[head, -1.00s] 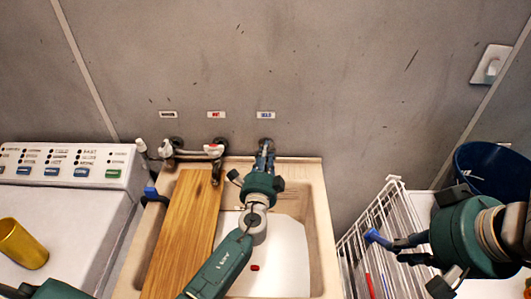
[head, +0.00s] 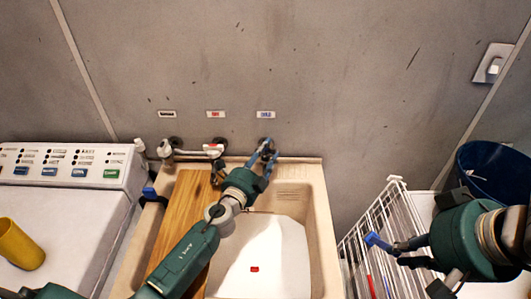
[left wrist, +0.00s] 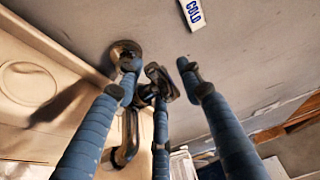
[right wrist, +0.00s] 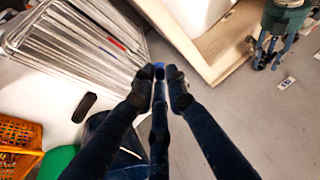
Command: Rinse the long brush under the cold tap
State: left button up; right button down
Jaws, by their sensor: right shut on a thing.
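The cold tap (head: 266,143) is on the wall under a small blue-lettered label (head: 266,114); the label reads COLD in the left wrist view (left wrist: 194,13). My left gripper (head: 268,147) is open at this tap. In the left wrist view its fingers (left wrist: 160,72) are spread around the tap's handle (left wrist: 160,83), and I cannot tell whether they touch it. My right gripper (head: 392,244) is shut on a thin thing with a blue end (head: 375,239), probably the long brush, above the rack at right. The blue end shows between the fingertips in the right wrist view (right wrist: 159,70). Its rest is hidden.
The sink (head: 316,220) has a wooden board (head: 185,220) across its left part and a small red thing (head: 254,269) inside. A white wire rack (head: 365,228) and a blue bucket (head: 490,165) stand at right. A yellow cup (head: 18,243) is on the washer at left.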

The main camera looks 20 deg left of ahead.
pick_arm(q)
jog(key=s+a, duration=0.1)
jog(key=s, duration=1.1)
jog(key=shift+a, duration=0.25)
